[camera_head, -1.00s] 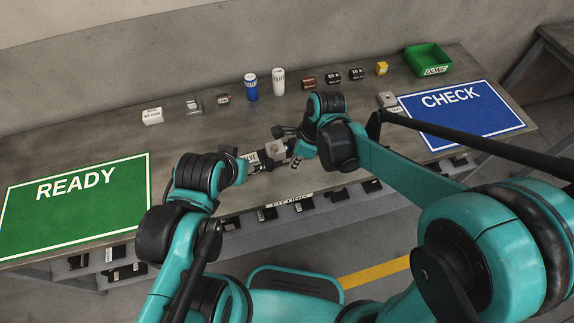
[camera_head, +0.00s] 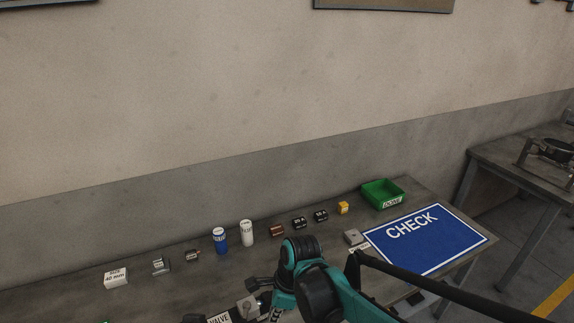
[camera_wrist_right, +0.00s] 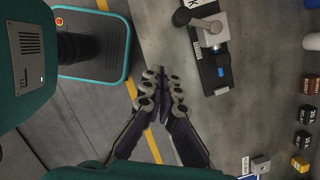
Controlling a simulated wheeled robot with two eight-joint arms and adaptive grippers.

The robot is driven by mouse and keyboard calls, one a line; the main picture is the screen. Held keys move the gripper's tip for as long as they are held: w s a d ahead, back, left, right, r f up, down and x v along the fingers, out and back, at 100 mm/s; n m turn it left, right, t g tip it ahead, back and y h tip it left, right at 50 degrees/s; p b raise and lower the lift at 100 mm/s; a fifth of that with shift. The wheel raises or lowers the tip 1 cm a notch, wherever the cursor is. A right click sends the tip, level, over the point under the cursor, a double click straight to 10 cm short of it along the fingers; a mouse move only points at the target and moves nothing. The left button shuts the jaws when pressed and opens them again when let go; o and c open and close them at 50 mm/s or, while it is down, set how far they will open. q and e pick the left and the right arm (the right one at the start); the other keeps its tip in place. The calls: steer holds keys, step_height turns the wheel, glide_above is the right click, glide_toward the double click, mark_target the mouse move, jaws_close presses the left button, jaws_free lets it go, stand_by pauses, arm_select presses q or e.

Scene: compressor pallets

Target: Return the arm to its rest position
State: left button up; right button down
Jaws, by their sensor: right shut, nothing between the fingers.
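My right gripper (camera_head: 260,284) is at the bottom of the head view, low over the bench near the grey fitting (camera_head: 246,305) behind the VALVE label (camera_head: 219,318). In the right wrist view the fingers of my right gripper (camera_wrist_right: 163,95) are together with nothing between them. They point toward the bench's front edge, beside a dark fixture (camera_wrist_right: 208,68) with a grey part and a blue piece, and apart from it. My left gripper cannot be made out in the head view now.
The bench back holds a white box (camera_head: 116,278), a blue can (camera_head: 220,241), a white can (camera_head: 247,233), several small blocks and a green bin (camera_head: 383,194). The blue CHECK mat (camera_head: 440,248) lies at right. Another table (camera_head: 520,165) stands far right.

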steer(key=s+d+r+n+t+h+b, duration=0.1)
steer(key=s+d+r+n+t, duration=0.1)
steer(key=d+n, duration=0.7)
steer(key=s+d+r+n+t+h, duration=0.1)
steer(key=s+d+n+t, duration=0.4)
steer(key=d+n, duration=0.4)
steer(key=d, duration=0.4)
steer(key=shift+s+d+r+h+b, duration=0.25)
steer(key=shift+s+r+h+b, duration=0.05)
steer(key=shift+r+h+b, duration=0.1)
